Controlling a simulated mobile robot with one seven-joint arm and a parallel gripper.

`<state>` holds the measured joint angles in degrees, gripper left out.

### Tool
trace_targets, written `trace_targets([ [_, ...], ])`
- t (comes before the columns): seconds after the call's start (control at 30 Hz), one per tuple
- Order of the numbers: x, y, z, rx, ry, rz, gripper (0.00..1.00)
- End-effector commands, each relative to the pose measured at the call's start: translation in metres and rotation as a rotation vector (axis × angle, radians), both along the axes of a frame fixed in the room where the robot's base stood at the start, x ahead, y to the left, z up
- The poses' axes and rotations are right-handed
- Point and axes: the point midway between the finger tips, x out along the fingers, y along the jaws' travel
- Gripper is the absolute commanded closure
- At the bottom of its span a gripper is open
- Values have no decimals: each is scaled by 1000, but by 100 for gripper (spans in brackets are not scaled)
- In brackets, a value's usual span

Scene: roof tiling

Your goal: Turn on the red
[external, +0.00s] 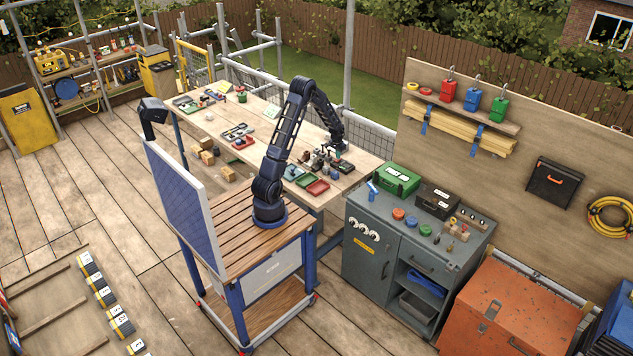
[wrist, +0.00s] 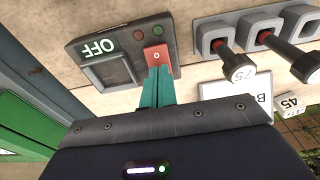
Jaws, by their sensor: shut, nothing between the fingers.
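A dark switch box (wrist: 83,53) with an OFF label shows at the upper left of the wrist view. It has a red rocker switch (wrist: 156,56) marked 0, with a small red light (wrist: 139,35) and a green light (wrist: 157,31) beside it. My gripper (wrist: 158,72) is shut and empty. Its teal fingertips are at the near edge of the red rocker and hide part of it; I cannot tell whether they touch. In the external view my gripper (external: 324,149) is low over the right end of the wooden bench, and the switch is too small to make out.
Two levers with black knobs, one marked 75 (wrist: 238,70), stand right of the box. A block marked 45 (wrist: 291,103) lies near them. A green case (wrist: 25,125) is at left.

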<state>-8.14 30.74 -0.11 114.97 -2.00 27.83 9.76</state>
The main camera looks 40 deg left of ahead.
Motion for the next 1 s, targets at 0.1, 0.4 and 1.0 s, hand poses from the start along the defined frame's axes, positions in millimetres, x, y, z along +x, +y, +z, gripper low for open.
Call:
trace_targets([
  [0.1, -1, 0, 13, 1, -4, 0, 100],
  [0.4, -11, 0, 67, 1, -3, 0, 100],
  [1.0, -24, 0, 134, 0, 0, 1, 100],
])
